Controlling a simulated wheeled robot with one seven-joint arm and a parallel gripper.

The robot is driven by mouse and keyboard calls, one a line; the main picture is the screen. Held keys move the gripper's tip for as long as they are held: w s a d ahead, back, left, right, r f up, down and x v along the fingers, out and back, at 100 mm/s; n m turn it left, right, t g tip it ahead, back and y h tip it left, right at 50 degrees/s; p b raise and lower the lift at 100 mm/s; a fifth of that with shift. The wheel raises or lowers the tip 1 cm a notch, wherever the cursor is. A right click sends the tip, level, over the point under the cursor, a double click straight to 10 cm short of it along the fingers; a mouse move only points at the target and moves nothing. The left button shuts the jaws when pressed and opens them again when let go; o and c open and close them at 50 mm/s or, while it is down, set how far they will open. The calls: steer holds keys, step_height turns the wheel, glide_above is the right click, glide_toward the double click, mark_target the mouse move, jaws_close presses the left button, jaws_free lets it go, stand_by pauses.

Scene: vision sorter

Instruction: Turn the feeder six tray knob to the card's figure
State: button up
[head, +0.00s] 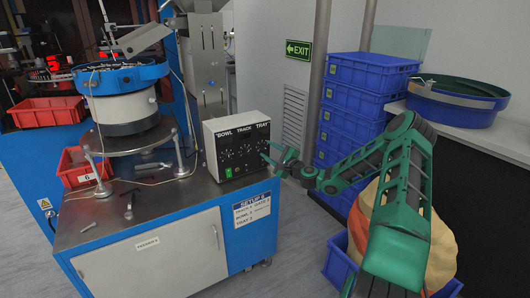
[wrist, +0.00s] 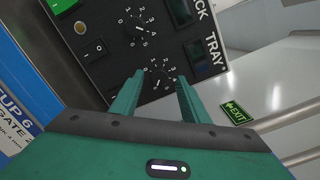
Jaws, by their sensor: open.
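The control box (head: 239,146) is a pale unit with a black panel headed BOWL, TRACK and TRAY. In the wrist view the TRAY knob (wrist: 160,81) is a small black dial with white figures around it. It lies between the fingertips of my gripper (wrist: 159,78), which is open. I cannot tell whether the fingers touch it, and its setting is not legible. In the head view my gripper (head: 268,153) is at the panel's right side. The SETUP 6 card (head: 252,209) is on the bench's blue corner; its figures are too small to read surely.
Another knob (wrist: 138,29) sits beside the TRAY knob, with a black rocker switch (wrist: 95,47) near it. The bowl feeder (head: 124,95) and a red bin (head: 84,168) stand on the bench. Blue crates (head: 352,115) are stacked to the right, behind my arm.

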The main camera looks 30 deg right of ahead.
steer(key=shift+w+a, duration=0.1)
steer(key=shift+w, duration=0.85)
jaws_close()
steer(key=shift+f+n, duration=0.1)
steer(key=shift+n, duration=0.2)
